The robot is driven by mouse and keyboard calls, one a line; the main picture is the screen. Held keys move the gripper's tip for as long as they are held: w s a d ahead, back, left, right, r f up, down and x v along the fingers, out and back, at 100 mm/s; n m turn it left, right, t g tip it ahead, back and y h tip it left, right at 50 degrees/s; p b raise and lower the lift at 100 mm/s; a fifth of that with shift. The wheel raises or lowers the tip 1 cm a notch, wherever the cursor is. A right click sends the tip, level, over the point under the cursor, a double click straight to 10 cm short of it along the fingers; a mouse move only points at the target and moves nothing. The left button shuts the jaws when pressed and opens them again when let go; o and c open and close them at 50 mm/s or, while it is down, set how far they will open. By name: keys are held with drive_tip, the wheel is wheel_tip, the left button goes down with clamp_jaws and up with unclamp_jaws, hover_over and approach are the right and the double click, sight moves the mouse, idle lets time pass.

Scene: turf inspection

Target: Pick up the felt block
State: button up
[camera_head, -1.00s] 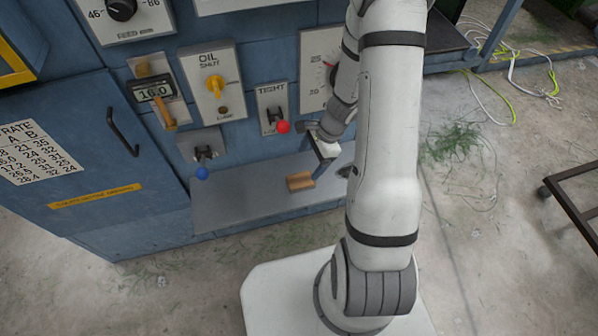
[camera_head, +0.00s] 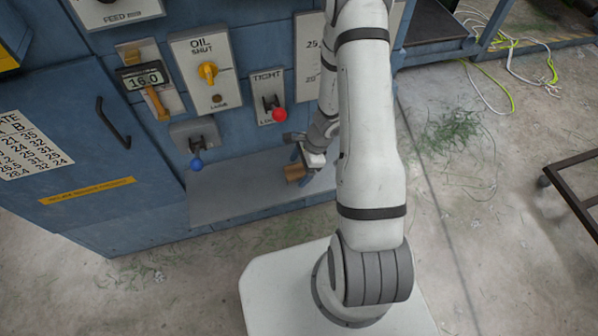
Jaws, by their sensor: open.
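The felt block (camera_head: 293,173) is a small tan-brown block lying on the grey shelf (camera_head: 225,195) of the blue machine. My gripper (camera_head: 305,168) is low over the shelf, right at the block, and covers part of its right side. The jaws are open. The fingertips are small and partly hidden by the gripper body, so I cannot tell whether they are around the block or beside it.
A red-knobbed lever (camera_head: 279,114) is just above my gripper, and a blue-knobbed lever (camera_head: 197,163) is to the left. A yellow oil knob (camera_head: 208,71) and a gauge reading 16.0 (camera_head: 143,79) are higher up. The shelf's left part is clear.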

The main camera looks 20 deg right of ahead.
drive_tip(key=c, duration=1.1)
drive_tip(key=shift+o, duration=0.2)
drive_tip(key=shift+r, duration=0.1)
